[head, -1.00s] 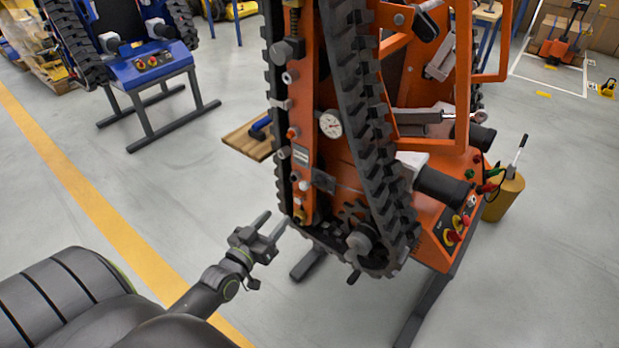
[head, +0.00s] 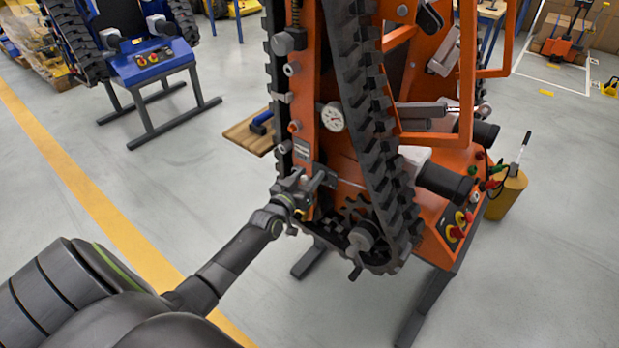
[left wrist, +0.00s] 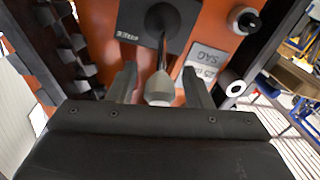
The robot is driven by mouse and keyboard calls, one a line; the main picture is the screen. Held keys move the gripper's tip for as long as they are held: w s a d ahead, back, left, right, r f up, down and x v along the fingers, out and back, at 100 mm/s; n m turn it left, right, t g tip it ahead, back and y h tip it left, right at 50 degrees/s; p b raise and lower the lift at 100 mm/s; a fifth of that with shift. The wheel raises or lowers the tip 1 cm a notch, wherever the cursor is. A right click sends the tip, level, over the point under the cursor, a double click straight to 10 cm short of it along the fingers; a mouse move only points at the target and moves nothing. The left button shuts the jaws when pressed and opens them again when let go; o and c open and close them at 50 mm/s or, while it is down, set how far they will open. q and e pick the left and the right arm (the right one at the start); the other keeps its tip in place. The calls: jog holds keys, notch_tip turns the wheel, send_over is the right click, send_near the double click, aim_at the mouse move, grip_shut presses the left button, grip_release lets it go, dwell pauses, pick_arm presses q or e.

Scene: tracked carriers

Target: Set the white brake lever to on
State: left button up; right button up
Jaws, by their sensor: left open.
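The white brake lever (left wrist: 160,90) shows in the left wrist view as a pale knob on a thin dark stem. The stem rises from a black plate (left wrist: 174,38) on the orange carrier. My left gripper (left wrist: 161,84) is open, with one finger on each side of the white knob. I cannot tell whether either finger touches it. In the head view my left gripper (head: 317,183) is at the lower part of the orange carrier's side panel, and it covers the lever there. My right gripper is not in view.
The orange carrier (head: 435,195) has a black track (head: 365,130) just right of my gripper. A round gauge (head: 332,117) sits above. A blue carrier (head: 150,62) stands at the back left. Open floor lies to the left, and a yellow bin (head: 507,192) stands at the right.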

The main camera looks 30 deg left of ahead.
pick_arm(q)
jog(key=shift+w, duration=0.5)
grip_shut()
